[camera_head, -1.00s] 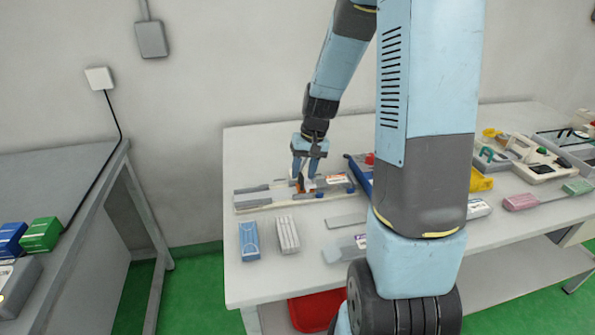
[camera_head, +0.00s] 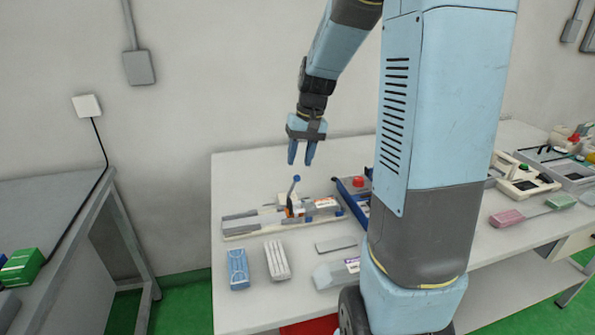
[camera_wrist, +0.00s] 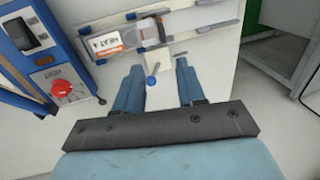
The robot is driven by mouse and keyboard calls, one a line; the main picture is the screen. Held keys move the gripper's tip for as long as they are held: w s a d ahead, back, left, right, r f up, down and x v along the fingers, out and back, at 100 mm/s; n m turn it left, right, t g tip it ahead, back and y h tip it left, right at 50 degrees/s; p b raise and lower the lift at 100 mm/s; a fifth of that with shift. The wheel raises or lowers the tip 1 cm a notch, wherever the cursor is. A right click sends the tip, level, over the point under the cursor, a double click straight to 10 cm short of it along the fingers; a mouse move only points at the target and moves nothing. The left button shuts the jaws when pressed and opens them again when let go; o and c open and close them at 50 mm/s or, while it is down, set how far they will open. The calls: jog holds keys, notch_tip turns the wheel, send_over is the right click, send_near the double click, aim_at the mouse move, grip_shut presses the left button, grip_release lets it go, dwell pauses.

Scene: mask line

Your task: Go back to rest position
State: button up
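My gripper (camera_head: 301,152) hangs above the white table, with its fingers pointing down. It is open and empty, and the two blue fingers are apart in the wrist view (camera_wrist: 158,90). Below it lies a long grey and white fixture (camera_head: 262,219) with an upright blue-tipped lever (camera_head: 294,184) on an orange base. The fixture also shows in the wrist view (camera_wrist: 200,19), where the lever's blue tip (camera_wrist: 151,80) appears between the fingers. A gap of air separates the fingers from the lever in the head view.
A blue device with a red button (camera_head: 358,181) stands right of the fixture. A blue pack (camera_head: 238,269) and a pale pack (camera_head: 277,260) lie in front. A grey bench (camera_head: 45,215) with a green box (camera_head: 22,267) stands left. The air around my gripper is free.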

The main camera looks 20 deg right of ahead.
jog(key=shift+d+r, duration=0.15)
jog(key=shift+r, duration=0.45)
jog(key=s+a+r+t, duration=0.1)
jog(key=s+r, duration=0.2)
jog(key=s, duration=0.4)
jog(key=s+a+r+n+t+h, duration=0.1)
jog(key=s+a+r+t, duration=0.1)
jog(key=s+r, duration=0.2)
jog(key=s+a+r+t+h, duration=0.1)
jog(key=s+r, duration=0.3)
jog(key=s, duration=0.6)
jog(key=shift+s+a+n+t, duration=0.3)
jog(key=shift+a+t, duration=0.05)
jog(key=shift+t, duration=0.25)
